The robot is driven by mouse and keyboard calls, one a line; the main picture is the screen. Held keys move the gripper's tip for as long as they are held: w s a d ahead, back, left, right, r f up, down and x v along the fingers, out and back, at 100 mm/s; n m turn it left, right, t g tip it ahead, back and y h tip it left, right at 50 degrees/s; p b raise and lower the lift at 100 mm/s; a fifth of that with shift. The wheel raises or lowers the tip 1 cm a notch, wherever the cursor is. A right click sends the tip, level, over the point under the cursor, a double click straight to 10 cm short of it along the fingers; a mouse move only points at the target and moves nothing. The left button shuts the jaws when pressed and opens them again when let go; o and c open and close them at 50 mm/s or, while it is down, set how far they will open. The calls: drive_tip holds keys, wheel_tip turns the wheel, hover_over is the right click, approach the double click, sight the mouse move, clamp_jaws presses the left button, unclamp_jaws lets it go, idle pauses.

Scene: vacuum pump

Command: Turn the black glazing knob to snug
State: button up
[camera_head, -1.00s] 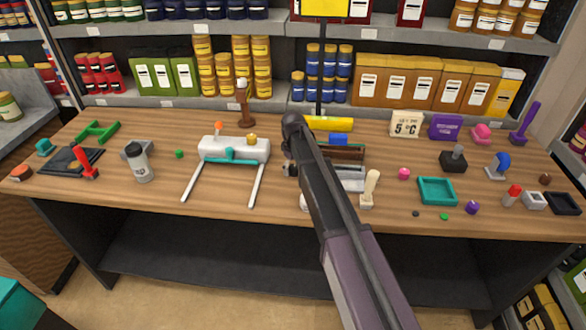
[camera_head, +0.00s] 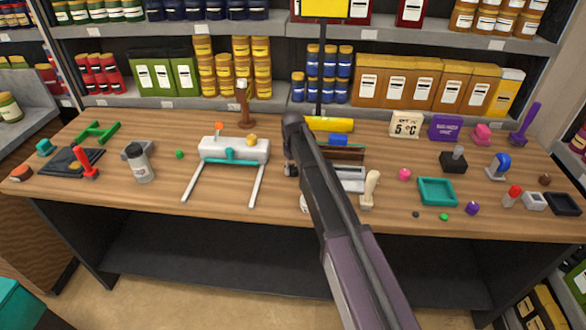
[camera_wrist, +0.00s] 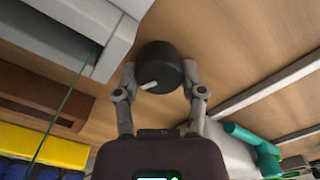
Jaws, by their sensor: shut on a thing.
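The black knob (camera_wrist: 159,66) is round, with a pale pointer mark on its face, and shows in the wrist view between the two fingers. My gripper (camera_wrist: 159,80) is shut on it, one finger at each side. The pale mark points toward the lower left of that picture. In the head view my own arm hides most of the knob, and only part of my gripper (camera_head: 290,168) shows at the arm's left edge. The knob sits by a grey-white block (camera_wrist: 60,30), and I cannot tell how it joins it.
A white device with two pale legs and a teal bar (camera_head: 230,156) stands left of my gripper. A brown and grey unit (camera_head: 348,180) lies right of my arm, with a cream-handled tool (camera_head: 370,188) beside it. A teal tray (camera_head: 437,191) is farther right.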

drive_tip(key=m, duration=0.5)
idle(0.4)
drive_tip(key=shift+d, duration=0.1)
drive_tip(key=o, duration=1.1)
drive_tip(key=shift+o, duration=0.2)
